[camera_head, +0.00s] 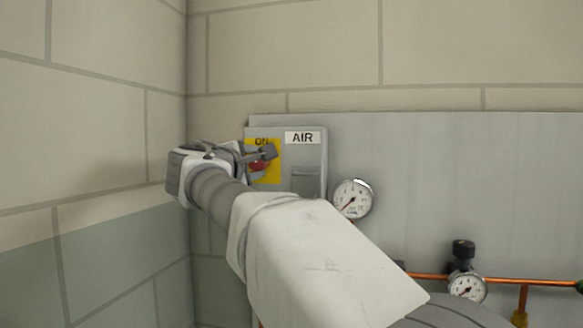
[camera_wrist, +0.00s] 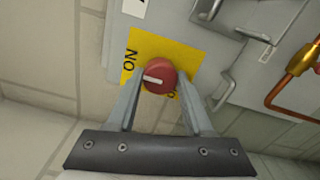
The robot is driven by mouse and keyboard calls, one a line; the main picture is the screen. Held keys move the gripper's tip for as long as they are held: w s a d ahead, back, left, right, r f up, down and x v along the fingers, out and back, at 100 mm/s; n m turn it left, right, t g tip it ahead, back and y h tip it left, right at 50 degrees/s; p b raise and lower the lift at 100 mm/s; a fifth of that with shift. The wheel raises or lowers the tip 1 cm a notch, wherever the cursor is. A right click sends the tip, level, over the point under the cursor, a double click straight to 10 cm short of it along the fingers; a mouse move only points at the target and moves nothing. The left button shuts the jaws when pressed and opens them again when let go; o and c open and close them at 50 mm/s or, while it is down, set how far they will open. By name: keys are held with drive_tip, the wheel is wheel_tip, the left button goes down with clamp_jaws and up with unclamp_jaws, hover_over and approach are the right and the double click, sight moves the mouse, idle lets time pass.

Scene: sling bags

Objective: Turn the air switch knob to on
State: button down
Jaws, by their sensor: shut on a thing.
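The red air switch knob (camera_wrist: 158,75) sits on a yellow plate (camera_wrist: 178,48) with "ON" lettering at its left in the wrist view. The white mark on the knob points left, toward the "ON" side. Other lettering at the plate's lower right is mostly hidden. My gripper (camera_wrist: 160,84) has one finger on each side of the knob and is shut on it. In the head view, my gripper (camera_head: 263,154) reaches the yellow plate (camera_head: 272,177) from the left, and the red knob (camera_head: 259,167) is partly hidden behind it.
The plate is on a grey switch box (camera_head: 307,184) labelled "AIR" (camera_head: 303,138). A gauge (camera_head: 352,198) is close to its right, and another gauge (camera_head: 467,288) sits by a copper pipe (camera_head: 540,282). A brick wall (camera_head: 90,120) stands close on the left.

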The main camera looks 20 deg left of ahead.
idle(0.4)
drive_tip(key=shift+c, duration=1.5)
unclamp_jaws()
drive_tip(key=shift+s+f+b, duration=0.1)
drive_tip(key=shift+s+b, duration=0.3)
drive_tip(key=shift+s, duration=0.05)
drive_tip(key=s+d+b, duration=0.2)
drive_tip(key=s+b, duration=0.4)
drive_tip(key=s, duration=1)
drive_tip(key=shift+s, duration=0.2)
drive_tip(key=shift+w, duration=0.1)
